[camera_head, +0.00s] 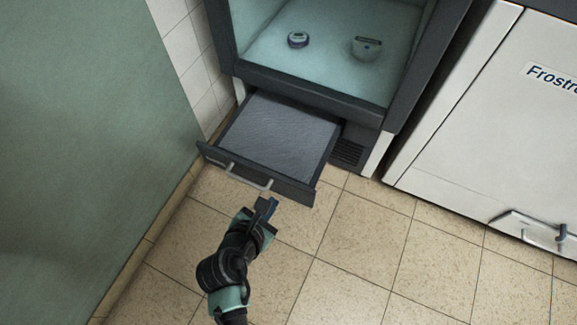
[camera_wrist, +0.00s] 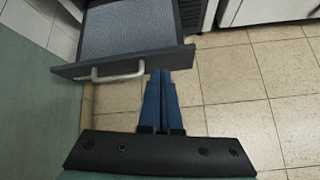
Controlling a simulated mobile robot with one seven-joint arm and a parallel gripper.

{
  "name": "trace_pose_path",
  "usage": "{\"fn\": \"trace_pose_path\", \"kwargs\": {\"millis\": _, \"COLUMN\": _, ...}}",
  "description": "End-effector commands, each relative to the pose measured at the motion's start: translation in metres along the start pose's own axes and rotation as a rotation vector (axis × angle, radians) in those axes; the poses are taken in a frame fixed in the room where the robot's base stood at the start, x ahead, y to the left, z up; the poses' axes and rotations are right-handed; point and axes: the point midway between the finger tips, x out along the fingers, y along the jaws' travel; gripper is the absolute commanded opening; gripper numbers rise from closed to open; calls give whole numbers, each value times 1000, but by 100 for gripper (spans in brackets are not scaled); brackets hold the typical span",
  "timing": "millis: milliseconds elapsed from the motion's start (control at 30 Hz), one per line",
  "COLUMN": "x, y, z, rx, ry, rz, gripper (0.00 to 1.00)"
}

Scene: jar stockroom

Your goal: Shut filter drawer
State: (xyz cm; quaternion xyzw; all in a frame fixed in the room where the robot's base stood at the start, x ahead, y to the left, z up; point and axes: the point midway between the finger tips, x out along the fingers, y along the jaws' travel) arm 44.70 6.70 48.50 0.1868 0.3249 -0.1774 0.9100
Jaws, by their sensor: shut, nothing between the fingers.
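The filter drawer (camera_head: 278,138) is a dark drawer with a grey textured panel inside, pulled out below the open cabinet in the head view. Its pale bar handle (camera_head: 248,177) is on the front face. The drawer also shows in the wrist view (camera_wrist: 128,32), with the handle (camera_wrist: 118,72) left of my fingers. My gripper (camera_head: 266,205) is shut and empty, close to the drawer front near the right end of the handle. In the wrist view the blue fingertips (camera_wrist: 161,75) overlap the drawer's lower front edge. I cannot tell whether they touch it.
The cabinet (camera_head: 310,82) above holds a small round device (camera_head: 298,40) and a grey cup-like item (camera_head: 366,48). A white freezer (camera_head: 480,120) stands at right. A green wall panel (camera_head: 90,160) bounds the left. The tiled floor (camera_head: 370,250) in front is clear.

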Motion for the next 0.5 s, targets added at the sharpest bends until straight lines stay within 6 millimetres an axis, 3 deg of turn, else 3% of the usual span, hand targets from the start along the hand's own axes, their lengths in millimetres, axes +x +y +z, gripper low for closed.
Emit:
{"fn": "trace_pose_path", "kwargs": {"millis": 100, "x": -7, "y": -22, "z": -30, "rx": -186, "ry": 47, "rz": -53, "gripper": 0}}
{"fn": "trace_pose_path", "kwargs": {"millis": 267, "x": -1, "y": -31, "z": -43, "rx": -258, "ry": 61, "rz": -70, "gripper": 0}}
{"fn": "trace_pose_path", "kwargs": {"millis": 500, "x": 42, "y": -34, "z": -47, "rx": -251, "ry": 59, "rz": -69, "gripper": 0}}
